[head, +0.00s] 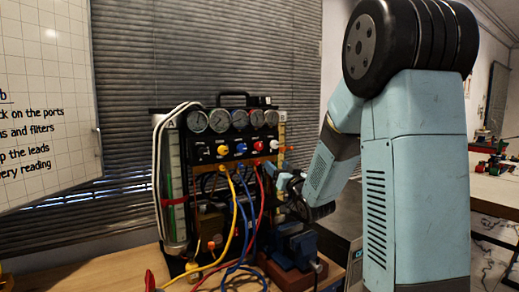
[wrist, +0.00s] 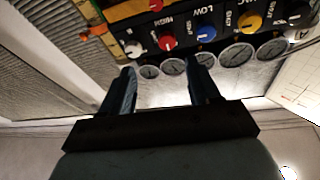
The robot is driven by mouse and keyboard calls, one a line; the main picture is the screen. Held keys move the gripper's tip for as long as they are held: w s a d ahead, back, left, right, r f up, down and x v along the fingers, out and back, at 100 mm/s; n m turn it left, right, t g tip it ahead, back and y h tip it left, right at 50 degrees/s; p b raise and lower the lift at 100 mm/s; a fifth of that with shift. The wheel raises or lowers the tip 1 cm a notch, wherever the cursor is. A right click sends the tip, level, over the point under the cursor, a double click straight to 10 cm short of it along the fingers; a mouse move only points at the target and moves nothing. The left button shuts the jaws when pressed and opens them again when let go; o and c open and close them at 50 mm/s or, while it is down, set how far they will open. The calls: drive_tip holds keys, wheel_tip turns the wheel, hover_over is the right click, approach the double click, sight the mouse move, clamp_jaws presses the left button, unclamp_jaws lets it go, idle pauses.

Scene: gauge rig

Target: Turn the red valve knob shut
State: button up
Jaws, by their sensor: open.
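The red valve knob (head: 258,145) sits on the black front panel of the gauge rig, between a blue knob (head: 241,147) and a white knob (head: 274,144). In the wrist view, which is upside down, the red knob (wrist: 167,42) lies just past the fingertips, roughly in line with the gap between them. My gripper (wrist: 163,66) is open with nothing between its fingers. In the head view my gripper (head: 282,181) is small, below and right of the red knob. Contact with the knob does not show.
Several round gauges (head: 241,119) line the rig above the knobs. Yellow, blue and red leads (head: 232,215) hang from the panel. A blue vise (head: 295,240) stands below my gripper on the wooden bench (head: 105,272). A yellow knob (wrist: 250,22) is beside the blue one.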

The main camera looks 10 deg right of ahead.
sight(260, 147)
drive_tip(key=shift+w+a+f+n+t+y, duration=0.1)
drive_tip(key=shift+w+f+n+t+y, duration=0.25)
drive_tip(key=shift+t+y, duration=0.45)
drive_tip(key=x, duration=1.3)
drive_tip(key=shift+w+a+r, duration=0.1)
drive_tip(key=shift+w+a, duration=0.05)
drive_tip(key=shift+w, duration=0.2)
drive_tip(key=c, duration=1)
